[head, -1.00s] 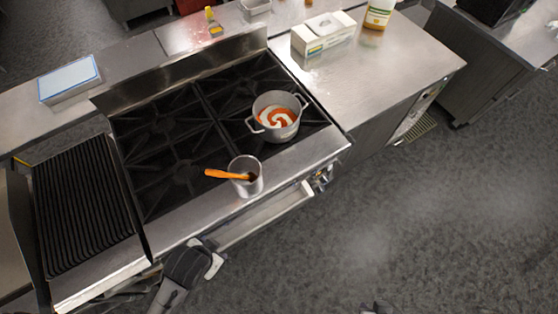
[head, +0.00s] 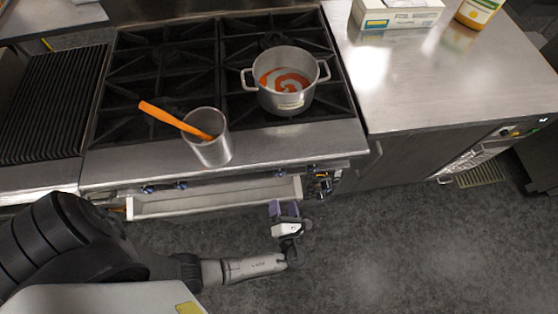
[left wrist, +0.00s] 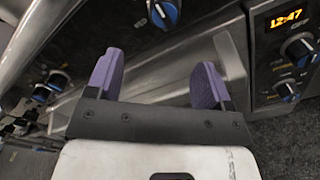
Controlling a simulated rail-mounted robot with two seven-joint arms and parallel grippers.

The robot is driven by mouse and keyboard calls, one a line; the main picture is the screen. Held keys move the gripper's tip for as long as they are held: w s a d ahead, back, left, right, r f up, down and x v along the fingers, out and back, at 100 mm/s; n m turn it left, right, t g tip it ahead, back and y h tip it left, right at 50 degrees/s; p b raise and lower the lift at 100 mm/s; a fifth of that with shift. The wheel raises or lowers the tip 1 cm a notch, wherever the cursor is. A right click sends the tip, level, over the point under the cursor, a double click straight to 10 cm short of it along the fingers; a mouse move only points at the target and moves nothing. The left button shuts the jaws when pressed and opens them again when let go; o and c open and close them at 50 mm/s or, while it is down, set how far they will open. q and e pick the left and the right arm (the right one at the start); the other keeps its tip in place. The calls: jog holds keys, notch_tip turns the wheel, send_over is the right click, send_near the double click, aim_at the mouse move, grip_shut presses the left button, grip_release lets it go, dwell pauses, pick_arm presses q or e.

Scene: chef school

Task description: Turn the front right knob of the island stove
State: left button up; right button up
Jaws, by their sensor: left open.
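The island stove (head: 270,147) has black and blue knobs along its front. In the head view one knob (head: 279,173) is at the right part of the front, partly in shadow. A knob (left wrist: 163,14) with a blue edge shows at the top of the left wrist view, ahead of my left gripper's open fingers. My left gripper (head: 285,208) is in front of the stove's right front, below the knob and apart from it. Its purple fingers (left wrist: 160,75) are open, with nothing between them. My right gripper is not in view.
A pale drawer or ledge (head: 215,197) juts out below the knobs. A panel (left wrist: 285,50) with a clock and knobs is at the right. A pot (head: 286,98) and a metal cup with an orange utensil (head: 212,150) stand on the stove. Floor (head: 400,240) at right is free.

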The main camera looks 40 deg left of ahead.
aim_at(280, 176)
pick_arm(q)
jog(key=shift+m, duration=0.4)
jog(key=x, duration=1.3)
jog(key=shift+w+r+b, duration=0.1)
jog(key=shift+w+b, duration=0.2)
jog(key=shift+w, duration=0.2)
jog(key=c, duration=0.9)
